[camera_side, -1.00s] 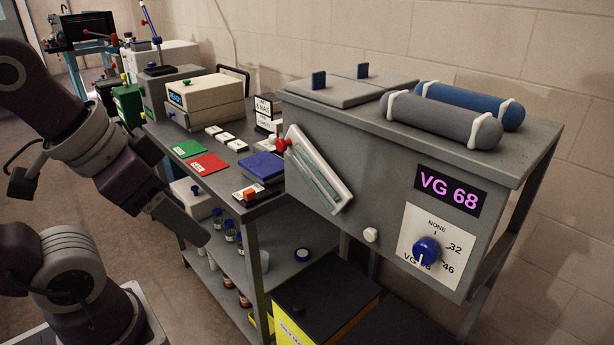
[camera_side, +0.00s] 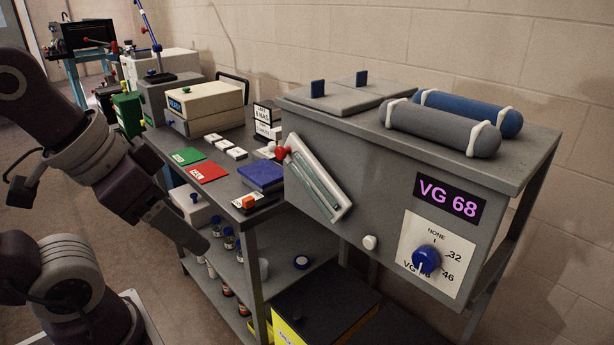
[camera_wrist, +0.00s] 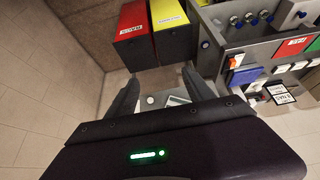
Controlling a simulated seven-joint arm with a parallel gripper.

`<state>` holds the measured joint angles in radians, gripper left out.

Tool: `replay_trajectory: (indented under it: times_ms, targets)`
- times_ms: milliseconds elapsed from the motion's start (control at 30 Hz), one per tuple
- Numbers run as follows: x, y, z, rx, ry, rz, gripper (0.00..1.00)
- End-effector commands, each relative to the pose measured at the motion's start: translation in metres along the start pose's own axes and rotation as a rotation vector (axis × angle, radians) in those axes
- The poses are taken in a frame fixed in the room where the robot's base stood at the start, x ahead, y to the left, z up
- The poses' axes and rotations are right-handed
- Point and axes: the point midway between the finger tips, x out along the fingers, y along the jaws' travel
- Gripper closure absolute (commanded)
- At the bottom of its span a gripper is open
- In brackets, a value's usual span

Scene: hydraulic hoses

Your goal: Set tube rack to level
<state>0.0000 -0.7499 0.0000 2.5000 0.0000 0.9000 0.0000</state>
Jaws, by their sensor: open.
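The tube rack (camera_side: 322,184) is a pale plate with clear tubes on the front of a grey cabinet (camera_side: 372,205). It is tilted, its upper end at the left and its lower end at the right.
The cabinet carries a VG 68 sign (camera_side: 450,197), a blue selector knob (camera_side: 426,260) and a white knob (camera_side: 370,242). Grey and blue cylinders lie on top. The bench holds a red card (camera_side: 208,172) and a blue block (camera_side: 262,177). Yellow and red bins (camera_wrist: 172,30) stand below.

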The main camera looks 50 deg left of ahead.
Motion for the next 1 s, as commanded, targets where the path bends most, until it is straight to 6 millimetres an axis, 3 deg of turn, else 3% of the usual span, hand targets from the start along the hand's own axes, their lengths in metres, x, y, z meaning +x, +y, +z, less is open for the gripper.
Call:
replay_trajectory:
  times_ms: [33, 100, 167, 267, 300, 400, 500, 667, 1000]
  targets:
    - [0.000, 0.000, 0.000, 0.000, 0.000, 0.000, 0.39]
    - [-0.001, -0.001, -0.004, 0.000, -0.002, 0.000, 0.53]
    - [-0.002, -0.003, -0.022, -0.005, -0.013, 0.000, 0.53]
    - [0.002, -0.021, -0.085, -0.014, -0.046, 0.005, 0.53]
    - [0.008, -0.034, -0.113, -0.016, -0.059, 0.005, 0.53]
    - [0.030, -0.073, -0.174, -0.015, -0.081, 0.005, 0.53]
    - [0.054, -0.111, -0.211, -0.012, -0.094, 0.003, 0.53]
    - [0.075, -0.138, -0.231, -0.002, -0.101, 0.001, 0.53]
    - [0.133, -0.138, -0.225, -0.001, -0.102, 0.002, 0.53]
